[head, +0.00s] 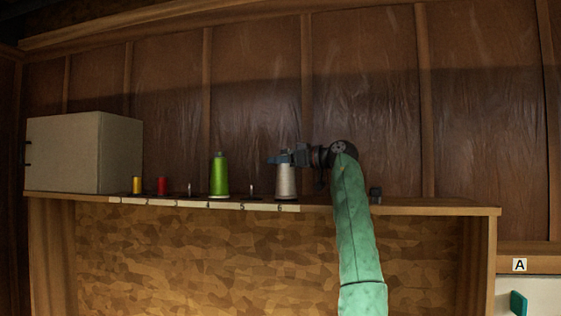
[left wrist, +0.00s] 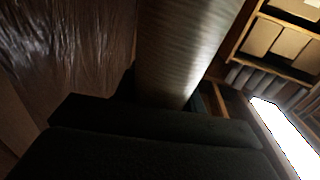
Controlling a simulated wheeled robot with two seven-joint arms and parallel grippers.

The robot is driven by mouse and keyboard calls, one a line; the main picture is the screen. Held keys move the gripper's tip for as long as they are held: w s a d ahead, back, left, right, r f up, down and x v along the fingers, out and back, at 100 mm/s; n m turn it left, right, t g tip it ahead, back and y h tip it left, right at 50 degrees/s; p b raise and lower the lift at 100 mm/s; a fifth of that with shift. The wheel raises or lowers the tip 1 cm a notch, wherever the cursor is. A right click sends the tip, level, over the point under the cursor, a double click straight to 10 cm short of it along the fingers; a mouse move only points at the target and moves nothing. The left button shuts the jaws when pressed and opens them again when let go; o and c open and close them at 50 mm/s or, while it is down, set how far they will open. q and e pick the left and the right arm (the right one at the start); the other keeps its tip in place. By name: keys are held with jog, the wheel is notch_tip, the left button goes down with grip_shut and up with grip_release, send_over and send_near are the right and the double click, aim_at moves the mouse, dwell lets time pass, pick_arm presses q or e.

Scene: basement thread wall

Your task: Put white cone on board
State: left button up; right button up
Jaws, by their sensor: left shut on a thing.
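The white cone (head: 285,181) stands upright at the label 6 spot of the board (head: 243,205) on the shelf. Whether it sits fully on a peg cannot be told. My left gripper (head: 288,157) comes in from the right and is shut on the upper part of the cone. In the left wrist view the ribbed cone (left wrist: 180,45) fills the upper middle, against the dark gripper fingers (left wrist: 165,115). A bare peg (head: 252,191) stands at label 5, left of the cone. My right gripper is not in view.
A green cone (head: 219,177), a red spool (head: 162,186) and a yellow spool (head: 137,185) stand left along the board, with another bare peg (head: 189,189). A grey box (head: 85,152) is at the far left. The shelf's right end is mostly clear.

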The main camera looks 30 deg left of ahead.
pick_arm(q)
jog(key=o, duration=1.4)
jog(key=shift+f, duration=0.1)
jog(key=shift+o, duration=0.2)
